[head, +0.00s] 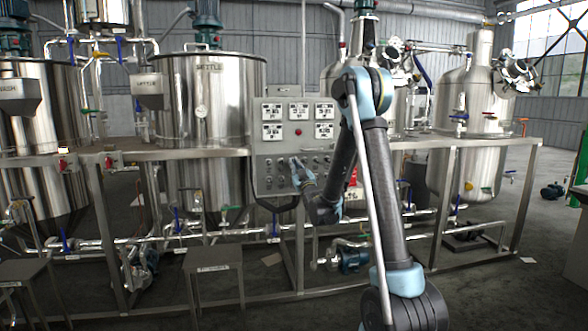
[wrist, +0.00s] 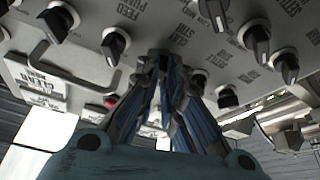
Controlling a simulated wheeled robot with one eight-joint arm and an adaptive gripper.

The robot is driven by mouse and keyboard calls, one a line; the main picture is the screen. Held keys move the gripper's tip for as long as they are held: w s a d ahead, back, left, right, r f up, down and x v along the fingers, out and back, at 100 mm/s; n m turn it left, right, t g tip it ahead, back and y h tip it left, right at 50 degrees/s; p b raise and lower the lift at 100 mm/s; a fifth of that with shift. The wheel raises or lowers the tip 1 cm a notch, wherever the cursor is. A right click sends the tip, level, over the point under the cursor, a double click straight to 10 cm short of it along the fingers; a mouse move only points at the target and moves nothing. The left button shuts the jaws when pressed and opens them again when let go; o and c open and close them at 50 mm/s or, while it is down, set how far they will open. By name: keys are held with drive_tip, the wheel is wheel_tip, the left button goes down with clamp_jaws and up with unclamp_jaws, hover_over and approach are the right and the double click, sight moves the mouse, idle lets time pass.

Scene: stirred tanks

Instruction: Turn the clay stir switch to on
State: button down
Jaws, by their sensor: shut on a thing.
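The grey control panel (head: 262,150) stands in the middle of the head view, with rows of dark knobs on its lower half. My gripper (head: 295,165) reaches these knobs from the front right. In the wrist view the panel is upside down, and my gripper (wrist: 161,60) has its fingertips together against it. The fingers are shut on a switch just below the "CLAY STIR" label (wrist: 181,35). The fingers hide most of this clay stir switch, so I cannot tell which way it points.
Neighbouring knobs are close: one on the left (wrist: 115,42) by the "FEED PUMP" label and one on the right (wrist: 256,40). A red button (wrist: 110,102) and a dark handle (wrist: 45,62) are also near. Steel tanks (head: 210,100) stand behind the frame rails.

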drive_tip(key=shift+a+m+t+h, duration=0.1)
drive_tip(key=shift+m+t+h, duration=0.15)
drive_tip(key=shift+m+h, duration=1.45)
drive_tip(key=shift+a+m+t+h, duration=0.1)
drive_tip(key=shift+m+t+h, duration=0.4)
drive_tip(key=shift+m, duration=2.35)
drive_tip(key=shift+a+m+t+h, duration=0.1)
drive_tip(key=shift+m+h, duration=1.2)
drive_tip(key=shift+m, duration=0.95)
drive_tip(key=c, duration=1.7)
unclamp_jaws()
drive_tip(key=v, duration=1.2)
drive_tip(key=shift+r, duration=0.15)
drive_tip(key=shift+r, duration=0.1)
